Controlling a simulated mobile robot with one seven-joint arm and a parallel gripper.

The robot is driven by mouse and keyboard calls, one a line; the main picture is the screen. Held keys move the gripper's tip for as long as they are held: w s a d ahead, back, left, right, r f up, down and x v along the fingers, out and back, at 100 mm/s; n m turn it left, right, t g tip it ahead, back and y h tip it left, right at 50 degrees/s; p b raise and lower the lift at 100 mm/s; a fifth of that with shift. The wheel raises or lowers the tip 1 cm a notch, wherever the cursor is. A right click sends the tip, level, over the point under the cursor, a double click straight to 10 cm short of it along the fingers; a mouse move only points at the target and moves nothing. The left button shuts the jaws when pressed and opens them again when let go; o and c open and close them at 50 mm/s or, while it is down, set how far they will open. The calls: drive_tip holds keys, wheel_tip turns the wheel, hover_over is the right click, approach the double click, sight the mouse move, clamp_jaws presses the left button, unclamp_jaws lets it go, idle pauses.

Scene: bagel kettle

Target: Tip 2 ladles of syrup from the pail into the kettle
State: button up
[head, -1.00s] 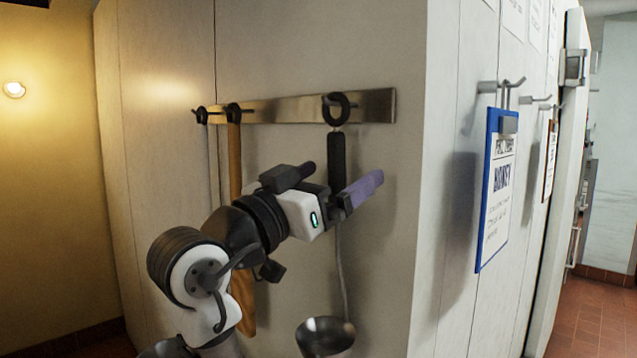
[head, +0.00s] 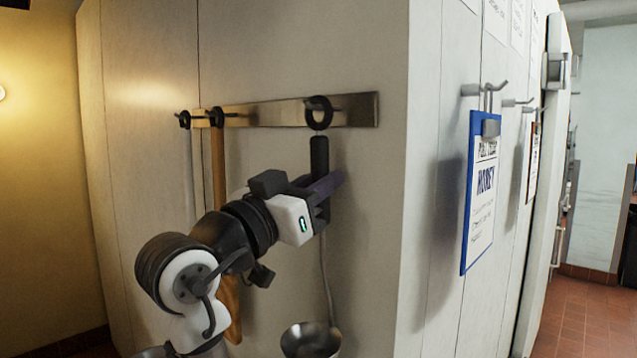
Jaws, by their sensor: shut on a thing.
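A ladle (head: 320,155) with a black grip, a thin steel shaft and a steel bowl (head: 311,340) hangs by its black ring from a hook on a metal rail (head: 285,111). The rail is fixed to a pale wall panel. My gripper (head: 326,187) is shut on the ladle's black grip, below the ring. The ring still sits on the hook, and the ladle hangs about upright. The bowl is partly cut off by the bottom edge. The pail, the syrup and the kettle are not in view.
A long wooden-handled tool (head: 218,165) and another thin tool (head: 186,155) hang left of the ladle, partly behind my arm. A blue clipboard (head: 479,195) hangs round the corner on the right wall. Open tiled floor (head: 560,320) lies at the far right.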

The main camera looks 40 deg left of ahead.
clamp_jaws()
drive_tip(key=shift+r, duration=0.2)
drive_tip(key=shift+r+p, duration=0.35)
drive_tip(key=shift+p, duration=0.05)
drive_tip(key=shift+s, duration=0.2)
drive_tip(key=s, duration=1)
drive_tip(key=shift+a+b, duration=0.35)
drive_tip(key=shift+a, duration=0.05)
idle(0.3)
drive_tip(key=shift+r, duration=0.1)
